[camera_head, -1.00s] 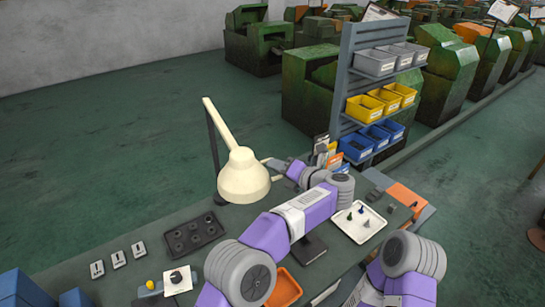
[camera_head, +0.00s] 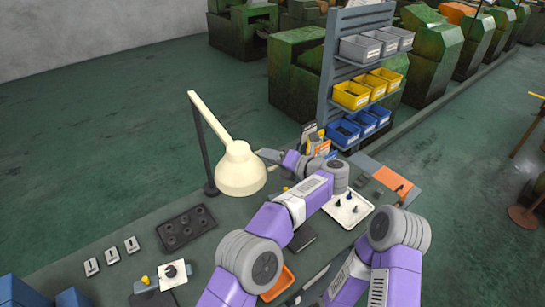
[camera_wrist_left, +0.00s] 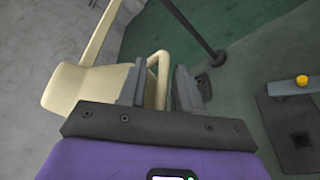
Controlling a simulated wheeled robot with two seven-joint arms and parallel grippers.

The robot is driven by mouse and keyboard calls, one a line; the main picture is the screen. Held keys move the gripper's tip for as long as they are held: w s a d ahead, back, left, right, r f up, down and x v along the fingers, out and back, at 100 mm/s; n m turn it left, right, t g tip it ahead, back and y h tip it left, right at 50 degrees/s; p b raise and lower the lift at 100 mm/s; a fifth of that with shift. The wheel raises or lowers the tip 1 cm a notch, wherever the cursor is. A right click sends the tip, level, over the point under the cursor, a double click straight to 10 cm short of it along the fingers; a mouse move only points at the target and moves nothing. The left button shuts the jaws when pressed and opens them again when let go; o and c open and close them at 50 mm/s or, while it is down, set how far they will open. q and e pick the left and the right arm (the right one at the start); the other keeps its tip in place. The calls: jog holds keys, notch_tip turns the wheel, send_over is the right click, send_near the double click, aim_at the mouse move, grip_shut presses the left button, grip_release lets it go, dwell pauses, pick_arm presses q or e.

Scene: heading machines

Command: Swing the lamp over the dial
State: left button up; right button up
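The cream lamp shade (camera_head: 241,172) hangs from a cream arm on a dark post. In the left wrist view the shade (camera_wrist_left: 85,92) is at the left, with a cream loop handle (camera_wrist_left: 162,70) on its side. My left gripper (camera_head: 268,156) is at the right side of the shade. Its fingers (camera_wrist_left: 160,92) stand apart on either side of the handle; a firm grip is not evident. The round dark dial (camera_head: 172,271) is on a white square at the front left of the bench, away from the shade. My right gripper is out of view.
A yellow button (camera_head: 145,280) sits by the dial; it also shows in the left wrist view (camera_wrist_left: 302,80). A dark tray with round recesses (camera_head: 186,228) lies between lamp and dial. A white tray (camera_head: 347,212) and bin rack (camera_head: 328,80) are to the right.

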pick_arm(q)
jog(key=shift+d, duration=0.1)
jog(key=shift+s+d, duration=0.35)
jog(key=shift+d, duration=0.1)
jog(key=b+v, duration=0.1)
jog(key=v, duration=0.5)
jog(key=shift+s+r, duration=0.15)
jog(key=shift+s, duration=0.05)
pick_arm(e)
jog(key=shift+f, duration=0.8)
